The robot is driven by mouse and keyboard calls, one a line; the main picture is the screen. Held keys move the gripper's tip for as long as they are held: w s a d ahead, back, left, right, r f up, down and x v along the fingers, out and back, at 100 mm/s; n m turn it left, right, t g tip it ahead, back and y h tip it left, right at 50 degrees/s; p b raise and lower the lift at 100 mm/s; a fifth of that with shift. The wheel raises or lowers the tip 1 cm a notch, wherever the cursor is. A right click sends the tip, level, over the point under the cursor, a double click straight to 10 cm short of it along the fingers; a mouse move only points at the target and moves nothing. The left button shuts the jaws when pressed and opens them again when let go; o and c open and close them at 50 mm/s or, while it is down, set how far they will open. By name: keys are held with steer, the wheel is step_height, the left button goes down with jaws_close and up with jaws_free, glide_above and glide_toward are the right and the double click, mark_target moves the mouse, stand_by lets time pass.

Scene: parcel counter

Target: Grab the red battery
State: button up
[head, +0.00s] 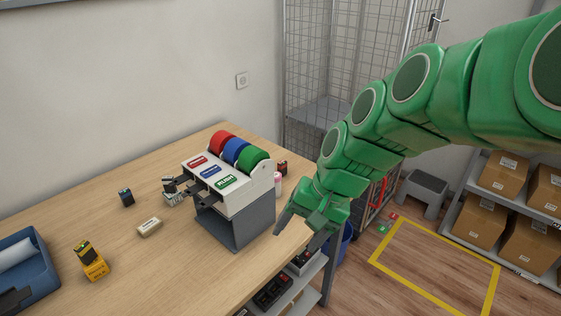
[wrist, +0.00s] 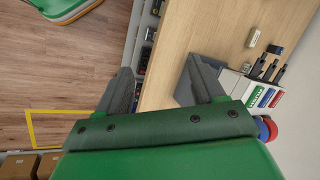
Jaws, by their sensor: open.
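A small black-and-red block (head: 282,167), which looks like the red battery, is on the wooden table behind the tape dispenser. It is partly hidden, and I cannot make out its details. My gripper (head: 300,228) is open and empty, by the table's right edge to the right of the dispenser. It is apart from the black-and-red block. In the wrist view my gripper (wrist: 160,66) has its two fingers spread, with the table edge between them. I cannot pick out the block in the wrist view.
The grey-and-white dispenser (head: 238,225) with red, blue and green rolls stands close to my gripper. A pale pink bottle (head: 277,183) is near the block. A yellow-and-black device (head: 93,263) and blue tray (head: 40,270) are at left. Dark red-and-black items (head: 272,290) lie on a shelf below.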

mark_target(285, 164)
steer(key=w+m+t+y, duration=0.5)
steer(key=w+m, duration=0.6)
steer(key=w, duration=1.6)
steer(key=w+d+f+m+t, duration=0.1)
steer(key=w+d+f+m, duration=0.1)
steer(key=w+f+m, duration=0.2)
steer(key=w+d+f+m+t, duration=0.1)
steer(key=w+d+f+m, duration=0.2)
steer(key=w+f+m, duration=0.1)
steer(key=w+d+f+m+t, duration=0.2)
steer(key=w+f+m, duration=0.3)
steer(key=w+f, duration=0.1)
steer(key=shift+d+f, duration=0.2)
steer(key=shift+f, duration=0.2)
steer(key=shift+x, duration=6.05)
steer(key=shift+w+d+r, duration=0.1)
steer(key=shift+c, duration=0.5)
steer(key=c, duration=1)
